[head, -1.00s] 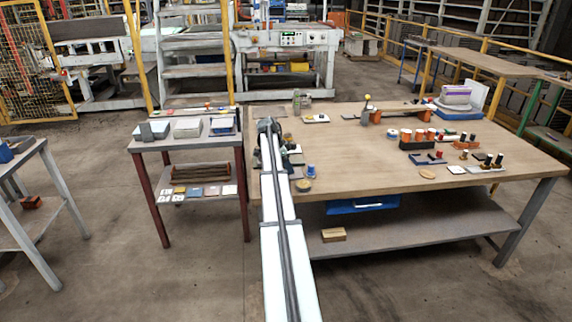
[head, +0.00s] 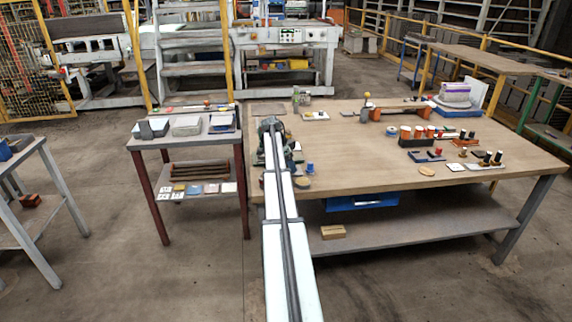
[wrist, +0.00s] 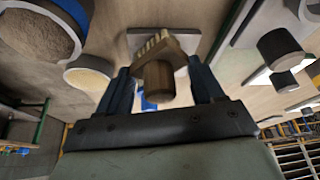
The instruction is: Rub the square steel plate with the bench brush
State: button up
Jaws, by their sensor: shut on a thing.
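My gripper (wrist: 163,88) is shut on the bench brush (wrist: 160,62), a brown wooden piece with a ridged, comb-like edge and a round stub facing the wrist camera. The brush sits between the two dark fingers. Behind it in the wrist view lies a pale, flat, square-cornered plate (wrist: 195,44), partly covered by the brush; I cannot tell whether they touch. In the head view a flat grey-brown square (head: 268,108) lies at the table's back left corner, likely the steel plate. My own arm hides the gripper and brush in the head view.
A lower side table (head: 150,140) with boxes stands at left. The table's middle front is fairly clear.

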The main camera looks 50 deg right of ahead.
jog(key=shift+s+d+f, duration=0.1)
jog(key=shift+s+d, duration=1.95)
jog(key=shift+w+d, duration=0.2)
jog(key=shift+d, duration=0.1)
jog(key=shift+w, duration=0.1)
jog(key=shift+w+a+f, duration=0.1)
jog(key=shift+w+a, duration=1.3)
jog(key=shift+a, duration=0.05)
jog(key=shift+w+a, duration=1.2)
jog(key=shift+w+d+r, duration=0.2)
jog(key=shift+w+d, duration=0.1)
jog(key=shift+w, duration=0.05)
jog(key=shift+s+d, duration=2.7)
